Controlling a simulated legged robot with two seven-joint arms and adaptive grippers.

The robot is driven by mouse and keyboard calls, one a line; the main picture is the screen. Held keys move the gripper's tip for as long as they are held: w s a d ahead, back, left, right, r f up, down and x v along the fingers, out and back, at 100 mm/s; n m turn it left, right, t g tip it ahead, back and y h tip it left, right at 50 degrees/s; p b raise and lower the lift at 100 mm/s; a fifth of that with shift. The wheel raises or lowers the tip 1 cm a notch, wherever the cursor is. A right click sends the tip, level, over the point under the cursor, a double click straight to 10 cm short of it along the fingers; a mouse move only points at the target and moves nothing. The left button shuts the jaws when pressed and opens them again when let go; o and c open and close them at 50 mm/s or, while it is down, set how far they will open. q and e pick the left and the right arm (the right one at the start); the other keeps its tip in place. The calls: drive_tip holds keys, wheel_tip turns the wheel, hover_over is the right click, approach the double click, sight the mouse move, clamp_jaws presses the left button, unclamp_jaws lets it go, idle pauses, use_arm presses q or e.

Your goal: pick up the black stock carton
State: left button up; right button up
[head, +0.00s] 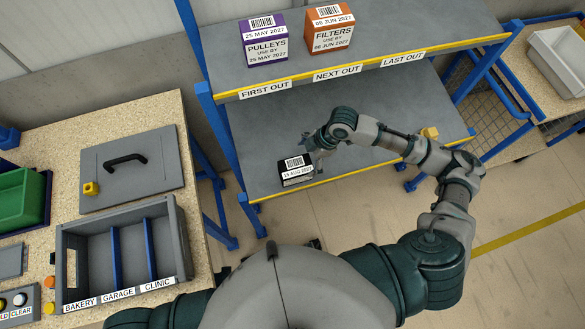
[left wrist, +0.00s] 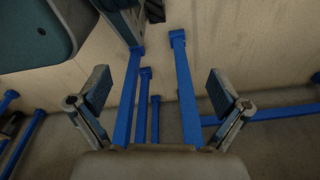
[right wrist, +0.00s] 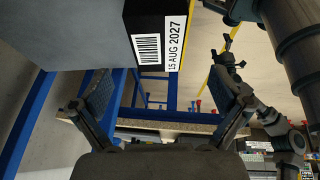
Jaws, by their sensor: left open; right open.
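The black stock carton (head: 297,171) stands on the lower shelf (head: 262,130) near its front edge. Its label reads 15 AUG 2027. My right gripper (head: 314,148) is beside the carton, just to its right in the head view, and partly overlaps it there. In the right wrist view the carton (right wrist: 150,18) is beyond the open fingers of my right gripper (right wrist: 163,90), with nothing between them. My left gripper (left wrist: 158,92) is open and empty in the left wrist view, over floor and blue frame legs. It is hidden in the head view.
A purple PULLEYS carton (head: 265,42) and an orange FILTERS carton (head: 329,30) stand on the upper shelf (head: 224,66), above the lower one. A divided grey tray (head: 185,250) and a grey lid (head: 150,180) are on the left bench. A grey bin (head: 560,58) is at right.

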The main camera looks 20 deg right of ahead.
sight(297, 166)
drive_tip(key=x, duration=0.5)
drive_tip(key=shift+w+d+f+b, duration=0.1)
drive_tip(key=shift+w+d+b, duration=0.05)
drive_tip(key=shift+d+b, duration=0.15)
drive_tip(key=x, duration=0.2)
drive_tip(key=b+x, duration=0.1)
drive_tip(key=x, duration=0.2)
drive_tip(key=shift+a, duration=0.35)
drive_tip(key=shift+a+f, duration=0.2)
drive_tip(key=shift+f, duration=0.1)
use_arm(q)
drive_tip(key=w+r, duration=0.3)
drive_tip(key=shift+d+r, duration=0.25)
drive_tip(key=shift+d, duration=0.1)
use_arm(e)
drive_tip(key=shift+d, duration=0.15)
use_arm(q)
drive_tip(key=shift+r+p, duration=0.2)
drive_tip(key=shift+p, duration=0.1)
use_arm(e)
drive_tip(key=shift+f, duration=0.25)
drive_tip(key=shift+c, duration=0.3)
drive_tip(key=c, duration=1.2)
drive_tip(key=shift+c, duration=0.2)
